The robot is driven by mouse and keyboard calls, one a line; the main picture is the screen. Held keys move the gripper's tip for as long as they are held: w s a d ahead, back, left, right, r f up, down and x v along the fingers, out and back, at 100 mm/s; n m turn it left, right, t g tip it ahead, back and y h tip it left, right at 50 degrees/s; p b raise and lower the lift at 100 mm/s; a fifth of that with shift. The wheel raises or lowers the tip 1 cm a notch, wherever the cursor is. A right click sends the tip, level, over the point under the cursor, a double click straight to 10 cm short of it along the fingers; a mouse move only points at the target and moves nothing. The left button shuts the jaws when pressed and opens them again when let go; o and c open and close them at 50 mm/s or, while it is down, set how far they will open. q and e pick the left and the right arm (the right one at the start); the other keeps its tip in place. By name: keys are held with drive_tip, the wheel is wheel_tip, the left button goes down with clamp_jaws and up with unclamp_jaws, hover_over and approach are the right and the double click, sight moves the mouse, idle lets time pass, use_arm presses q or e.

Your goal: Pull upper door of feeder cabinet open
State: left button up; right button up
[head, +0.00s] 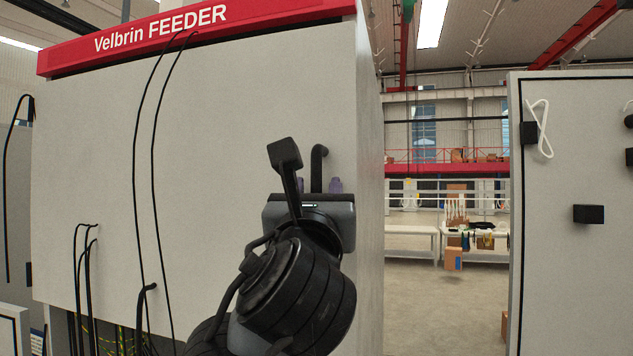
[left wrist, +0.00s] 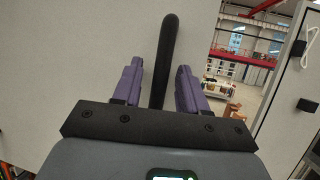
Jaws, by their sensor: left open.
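The feeder cabinet's upper door (head: 225,140) is a large light-grey panel under a red "Velbrin FEEDER" header, and it looks closed. Its black bent handle (head: 318,160) stands near the door's right edge. My left gripper (head: 319,185) is in front of the handle. In the left wrist view the purple fingers of my left gripper (left wrist: 158,78) are apart, with the handle (left wrist: 167,50) rising between them. A gap shows on each side of the handle. The handle's lower part is hidden behind the gripper body. My right gripper is not in view.
Black cables (head: 155,170) hang across the door's left half. Another grey cabinet (head: 570,220) with black fittings stands at the right. Between the cabinets is open floor (head: 430,310), with white tables (head: 413,232) and boxes further back.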

use_arm(q)
drive_tip(key=shift+w, duration=0.15)
clamp_jaws()
drive_tip(key=shift+r, duration=0.1)
idle(0.3)
